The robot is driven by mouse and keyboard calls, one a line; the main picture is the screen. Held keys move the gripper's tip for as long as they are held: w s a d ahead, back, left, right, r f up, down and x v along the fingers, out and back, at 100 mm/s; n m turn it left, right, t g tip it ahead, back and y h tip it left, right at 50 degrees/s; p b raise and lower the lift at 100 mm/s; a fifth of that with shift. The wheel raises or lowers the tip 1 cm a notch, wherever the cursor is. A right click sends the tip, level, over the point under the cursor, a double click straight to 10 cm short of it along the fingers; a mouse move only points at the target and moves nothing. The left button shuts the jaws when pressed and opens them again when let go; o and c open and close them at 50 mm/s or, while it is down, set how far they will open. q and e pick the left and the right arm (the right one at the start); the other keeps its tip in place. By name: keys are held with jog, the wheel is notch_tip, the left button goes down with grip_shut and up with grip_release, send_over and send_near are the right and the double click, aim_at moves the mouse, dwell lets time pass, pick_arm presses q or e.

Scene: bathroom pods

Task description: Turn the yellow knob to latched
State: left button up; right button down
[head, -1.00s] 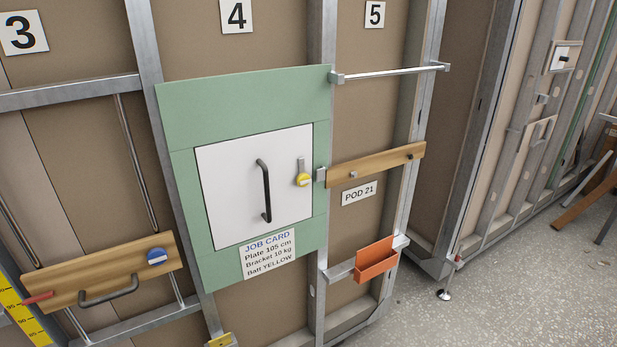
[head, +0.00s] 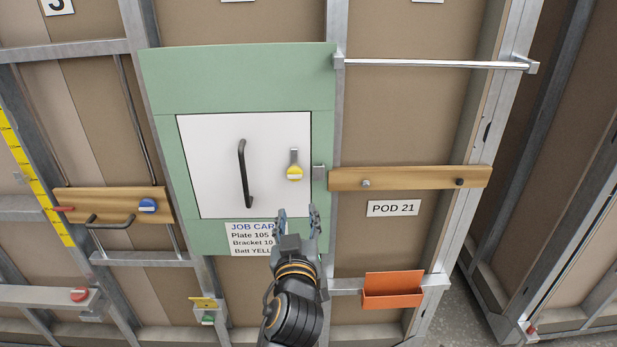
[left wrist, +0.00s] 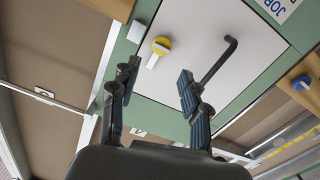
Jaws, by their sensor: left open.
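The yellow knob (head: 294,172) sits on the right side of a white panel (head: 215,160), with a grey bar standing up from it. The knob also shows in the left wrist view (left wrist: 161,46), with a pale bar beside it. A black handle (head: 244,173) is on the same panel, left of the knob. My left gripper (head: 296,212) is open and empty, below the knob and apart from it in the head view. In the left wrist view its fingers (left wrist: 156,80) are spread, with the knob beyond them. My right gripper is not in view.
A green frame (head: 240,75) surrounds the panel. A metal catch (head: 320,178) and a wooden rail (head: 415,179) lie to the right. A job card (head: 248,240) is partly hidden by my gripper. An orange bin (head: 392,290) hangs lower right.

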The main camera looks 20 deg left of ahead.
pick_arm(q)
jog(key=r, duration=0.1)
jog(key=p, duration=0.2)
send_near(295, 176)
jog(key=w, duration=0.1)
jog(key=x, duration=0.4)
jog(key=p+x, duration=0.1)
jog(key=x, duration=0.3)
jog(key=shift+w+a, duration=0.3)
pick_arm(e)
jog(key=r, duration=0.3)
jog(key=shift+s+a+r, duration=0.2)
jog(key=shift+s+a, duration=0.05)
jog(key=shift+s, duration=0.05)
pick_arm(q)
jog(key=c, duration=0.9)
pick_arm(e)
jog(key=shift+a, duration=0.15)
